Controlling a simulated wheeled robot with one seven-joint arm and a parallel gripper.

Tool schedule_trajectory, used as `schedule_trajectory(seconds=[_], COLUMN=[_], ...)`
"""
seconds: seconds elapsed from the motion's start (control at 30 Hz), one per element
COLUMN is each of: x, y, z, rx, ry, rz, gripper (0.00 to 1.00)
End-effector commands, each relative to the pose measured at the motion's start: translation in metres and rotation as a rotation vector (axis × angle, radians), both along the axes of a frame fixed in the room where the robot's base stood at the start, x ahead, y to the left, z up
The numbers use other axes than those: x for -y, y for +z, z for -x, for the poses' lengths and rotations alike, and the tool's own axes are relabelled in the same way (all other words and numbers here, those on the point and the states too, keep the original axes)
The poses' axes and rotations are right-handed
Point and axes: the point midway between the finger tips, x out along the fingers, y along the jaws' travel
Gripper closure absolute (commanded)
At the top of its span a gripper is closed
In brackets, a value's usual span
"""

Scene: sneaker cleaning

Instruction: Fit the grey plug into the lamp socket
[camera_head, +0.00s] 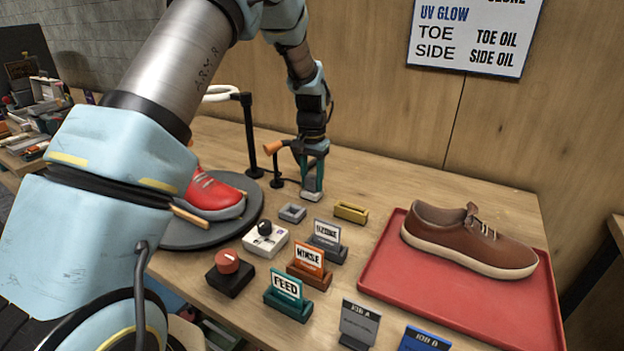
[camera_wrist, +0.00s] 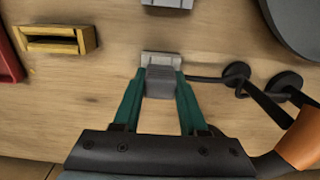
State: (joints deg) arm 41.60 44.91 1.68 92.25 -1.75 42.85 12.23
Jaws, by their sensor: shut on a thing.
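My gripper (camera_head: 312,192) is low over the table, pointing down, near the foot of the lamp stand. In the wrist view its green fingers (camera_wrist: 160,88) are shut on the grey plug (camera_wrist: 160,80), one on each side. A pale block (camera_wrist: 162,58), which looks like the lamp socket, is right at the plug's far end. It also shows below the fingertips in the head view (camera_head: 311,197). A dark cord runs to this spot from the stand. I cannot tell how deep the plug sits in the socket.
A grey holder (camera_head: 292,213) and a yellow holder (camera_head: 351,211) lie nearby. The lamp stand (camera_head: 249,135) and an orange-handled post (camera_head: 276,165) are close on the left. The turntable (camera_head: 180,235) bears a red sneaker (camera_head: 213,193). A red tray (camera_head: 450,310) with a brown shoe (camera_head: 468,240) is right.

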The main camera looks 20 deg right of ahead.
Motion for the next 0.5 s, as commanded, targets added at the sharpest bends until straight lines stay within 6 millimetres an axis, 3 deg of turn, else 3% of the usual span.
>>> schedule_trajectory(seconds=[0.03, 0.07, 0.33, 0.5], x=[-0.0001, 0.0000, 0.0000, 0.0001], y=[-0.0020, -0.0013, -0.0009, -0.0008], z=[0.0001, 0.0000, 0.0000, 0.0001], rx=[0.000, 0.000, 0.000, 0.000], ry=[0.000, 0.000, 0.000, 0.000], rz=[0.000, 0.000, 0.000, 0.000], gripper=[1.00, 0.56, 0.25, 0.23])
